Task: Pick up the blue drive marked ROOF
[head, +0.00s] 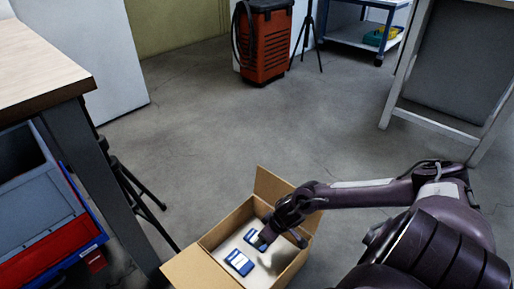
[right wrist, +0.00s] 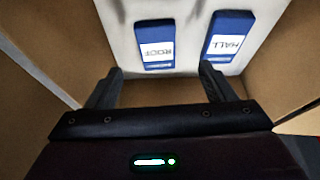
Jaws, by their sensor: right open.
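The blue drive marked ROOF (right wrist: 155,42) lies flat on the pale floor of an open cardboard box (head: 203,268). A second blue drive, marked HALL (right wrist: 229,38), lies beside it to the right in the right wrist view. In the head view two blue drives show in the box, but their labels are too small to read. My right gripper (right wrist: 158,84) is open and empty, reaching down into the box. In the right wrist view the ROOF drive lies ahead of the gap between its fingers, apart from both. My left gripper is not in view.
The box walls (right wrist: 288,75) stand close on both sides of my right gripper, with flaps folded out. A table (head: 40,70) with blue and red bins (head: 60,250) below is at left. An orange machine (head: 266,45) stands far back. The middle floor is clear.

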